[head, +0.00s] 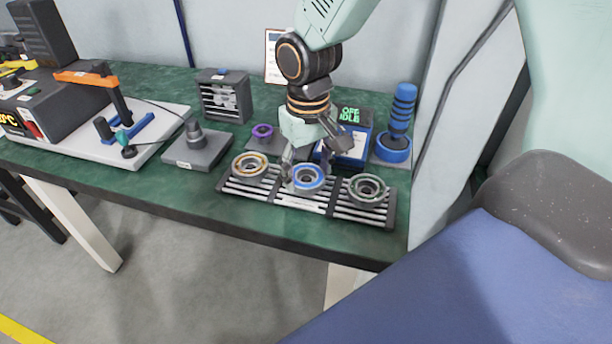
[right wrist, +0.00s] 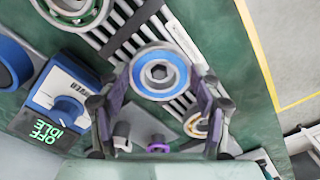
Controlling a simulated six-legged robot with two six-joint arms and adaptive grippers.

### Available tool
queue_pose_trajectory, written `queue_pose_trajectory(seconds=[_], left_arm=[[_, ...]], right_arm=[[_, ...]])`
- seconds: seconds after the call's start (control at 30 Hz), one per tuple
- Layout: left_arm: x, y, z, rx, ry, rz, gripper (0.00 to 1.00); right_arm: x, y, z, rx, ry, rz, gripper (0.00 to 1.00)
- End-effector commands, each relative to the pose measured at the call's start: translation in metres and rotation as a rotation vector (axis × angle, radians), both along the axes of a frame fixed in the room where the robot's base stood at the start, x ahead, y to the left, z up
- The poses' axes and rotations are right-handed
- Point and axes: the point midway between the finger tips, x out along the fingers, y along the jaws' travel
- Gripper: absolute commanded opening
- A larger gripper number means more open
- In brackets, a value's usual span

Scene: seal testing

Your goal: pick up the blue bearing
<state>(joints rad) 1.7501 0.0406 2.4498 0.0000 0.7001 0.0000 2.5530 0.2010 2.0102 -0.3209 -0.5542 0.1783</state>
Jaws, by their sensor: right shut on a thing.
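The blue bearing (head: 309,184) is a metal ring with a blue face, at the middle of the slatted rack (head: 290,200). My right gripper (head: 307,172) points down over it and is shut on it, with a finger on each side. In the right wrist view the blue bearing (right wrist: 160,55) lies between the fingertips of my right gripper (right wrist: 161,78). Whether it touches the rack or is slightly clear of it, I cannot tell. My left gripper is not in view.
An orange-ringed bearing (head: 250,165) sits left of the blue one and a green-ringed bearing (head: 367,188) right of it. Behind stand a blue tester (head: 346,148), a blue cylinder stand (head: 394,148) and a purple ring (head: 262,132). A grey fixture (head: 198,152) stands to the left.

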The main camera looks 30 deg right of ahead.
Motion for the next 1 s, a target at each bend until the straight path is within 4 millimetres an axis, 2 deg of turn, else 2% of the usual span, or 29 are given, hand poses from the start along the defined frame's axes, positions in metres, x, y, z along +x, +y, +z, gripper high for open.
queue_pose_trajectory(seconds=[0.03, 0.3, 0.57, 1.0], left_arm=[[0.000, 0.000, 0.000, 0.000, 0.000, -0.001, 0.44], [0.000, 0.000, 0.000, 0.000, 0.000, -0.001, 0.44], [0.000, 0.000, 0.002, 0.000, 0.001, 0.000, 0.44], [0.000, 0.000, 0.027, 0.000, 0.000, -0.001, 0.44]], right_arm=[[-0.001, 0.000, -0.001, 0.001, 0.003, 0.000, 0.42], [-0.001, 0.000, -0.001, 0.001, 0.003, -0.001, 0.21], [-0.001, 0.000, 0.004, 0.001, 0.002, 0.000, 0.21], [0.000, 0.000, 0.083, 0.000, -0.001, 0.000, 0.21]])
